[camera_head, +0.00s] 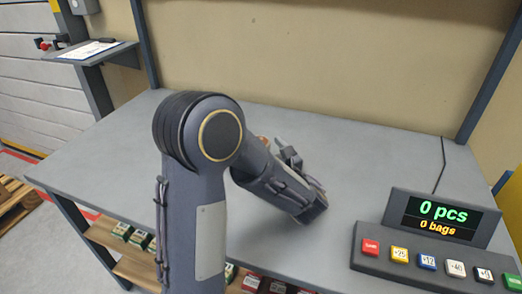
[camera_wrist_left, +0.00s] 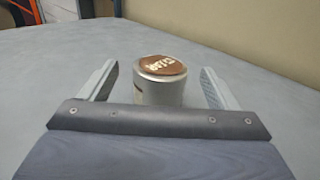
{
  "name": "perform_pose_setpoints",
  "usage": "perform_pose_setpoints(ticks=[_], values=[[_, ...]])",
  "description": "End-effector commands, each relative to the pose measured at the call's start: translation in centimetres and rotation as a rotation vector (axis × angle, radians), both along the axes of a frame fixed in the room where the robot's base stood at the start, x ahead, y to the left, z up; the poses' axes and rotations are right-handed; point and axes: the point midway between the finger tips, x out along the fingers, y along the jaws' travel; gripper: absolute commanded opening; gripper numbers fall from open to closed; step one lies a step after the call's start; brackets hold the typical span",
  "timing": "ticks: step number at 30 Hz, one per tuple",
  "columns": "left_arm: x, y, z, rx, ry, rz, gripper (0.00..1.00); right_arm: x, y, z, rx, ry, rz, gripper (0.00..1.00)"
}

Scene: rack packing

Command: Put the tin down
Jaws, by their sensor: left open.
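The tin (camera_wrist_left: 160,82) is a silvery cylinder with a brown lid and pale lettering. In the left wrist view it stands upright on the grey table (camera_wrist_left: 40,95), between the two fingers of my left gripper (camera_wrist_left: 158,80). The fingers are open, with a gap to the tin on each side. The tin's lower part is hidden behind the gripper body. In the head view my left arm covers nearly all of the tin; only a small brownish bit (camera_head: 263,140) shows beside my left gripper (camera_head: 286,150). My right gripper is not in view.
A counter console (camera_head: 425,250) with a display reading 0 pcs, 0 bags and coloured buttons stands at the front right of the table. A small shelf with paper (camera_head: 95,50) is at the back left. Small boxes sit on a shelf below. The table's left part is clear.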

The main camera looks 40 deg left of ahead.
Motion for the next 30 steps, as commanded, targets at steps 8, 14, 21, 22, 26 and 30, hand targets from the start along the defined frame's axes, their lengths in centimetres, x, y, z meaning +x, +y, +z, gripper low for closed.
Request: perform_pose_setpoints(ticks=[8,14,21,22,26,30], values=[[1.8,3.6,-0.4,-0.001,-0.002,0.004,0.83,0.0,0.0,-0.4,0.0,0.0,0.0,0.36],[2.4,4.6,-0.4,0.0,-0.001,0.0,0.83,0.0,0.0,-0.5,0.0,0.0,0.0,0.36],[2.4,4.5,-0.4,-0.001,0.0,0.0,0.74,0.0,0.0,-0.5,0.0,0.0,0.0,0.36],[2.4,4.5,-0.4,-0.001,0.0,0.0,0.7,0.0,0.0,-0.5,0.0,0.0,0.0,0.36],[2.4,4.5,-0.4,-0.001,0.0,0.0,0.53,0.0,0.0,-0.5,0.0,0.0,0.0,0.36],[2.4,4.5,-0.4,-0.001,0.0,0.0,0.34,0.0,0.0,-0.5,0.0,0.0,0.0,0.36]])
